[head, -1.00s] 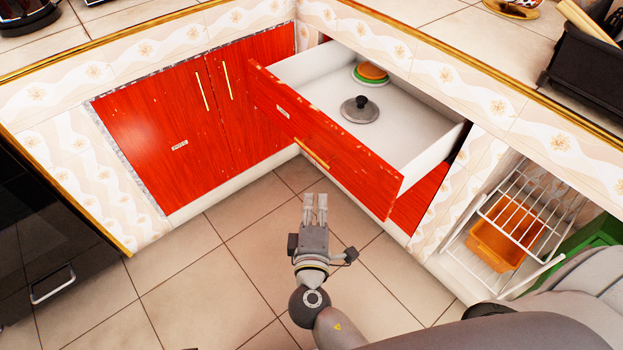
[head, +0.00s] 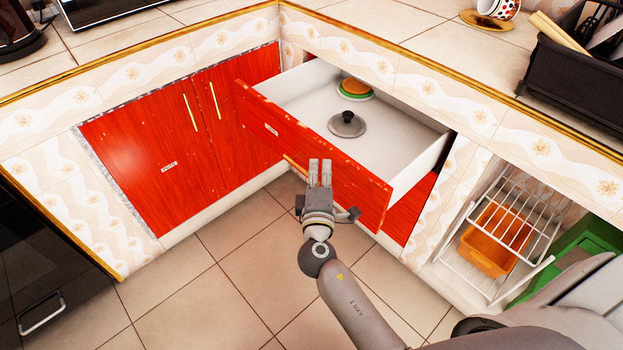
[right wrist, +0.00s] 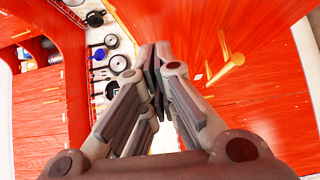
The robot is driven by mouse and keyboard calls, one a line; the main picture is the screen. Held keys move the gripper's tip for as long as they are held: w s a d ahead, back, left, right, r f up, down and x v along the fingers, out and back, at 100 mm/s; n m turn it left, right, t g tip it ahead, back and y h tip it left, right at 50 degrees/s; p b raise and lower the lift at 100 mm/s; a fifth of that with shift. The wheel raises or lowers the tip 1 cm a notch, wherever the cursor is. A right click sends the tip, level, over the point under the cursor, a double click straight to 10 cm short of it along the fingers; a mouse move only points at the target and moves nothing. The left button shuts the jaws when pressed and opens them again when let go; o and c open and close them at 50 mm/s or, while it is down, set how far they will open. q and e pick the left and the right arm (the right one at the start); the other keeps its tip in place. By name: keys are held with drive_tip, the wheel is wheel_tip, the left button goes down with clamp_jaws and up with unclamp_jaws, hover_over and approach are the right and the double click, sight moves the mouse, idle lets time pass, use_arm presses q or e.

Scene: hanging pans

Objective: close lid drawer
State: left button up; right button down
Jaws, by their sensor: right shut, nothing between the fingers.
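The drawer (head: 235,110) has a red wooden front with a yellow handle, and it is pulled out of the corner counter. Inside lies a grey round lid with a black knob (head: 347,122). My right gripper (head: 320,165) is shut and empty, in front of the drawer front near its handle; in the head view its fingers overlap the front's lower part. I cannot tell whether they touch it. In the right wrist view, the shut fingers (right wrist: 158,62) are beside a red panel with a yellow handle (right wrist: 226,68). My left gripper is not in view.
A green and orange round item (head: 356,90) lies at the back of the drawer. Red cupboard doors (head: 150,150) stand left. An open wire rack with an orange bin (head: 490,238) is at right. The tiled floor (head: 210,290) is clear.

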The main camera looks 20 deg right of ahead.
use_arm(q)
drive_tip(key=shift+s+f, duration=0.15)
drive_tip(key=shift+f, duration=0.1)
use_arm(e)
drive_tip(key=shift+w+d, duration=0.2)
drive_tip(key=shift+d, duration=0.3)
